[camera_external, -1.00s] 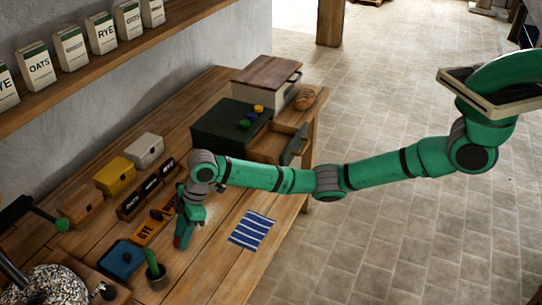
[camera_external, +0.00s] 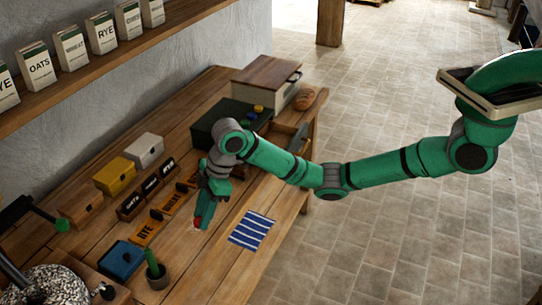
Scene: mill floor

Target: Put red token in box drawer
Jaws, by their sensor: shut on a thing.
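My gripper (camera_external: 203,212) is shut on the red token (camera_external: 197,223), of which only a small red part shows between the fingertips. It points down above the table, left of the blue striped cloth. The dark green box (camera_external: 212,122) stands at the back of the table. Its wooden drawer (camera_external: 299,139) is pulled open to the right. My arm hides much of the drawer and the front of the box, so the drawer's inside cannot be seen well.
A blue striped cloth (camera_external: 251,230) lies right of my gripper. A bread box (camera_external: 266,75) and loaf (camera_external: 304,98) are behind.

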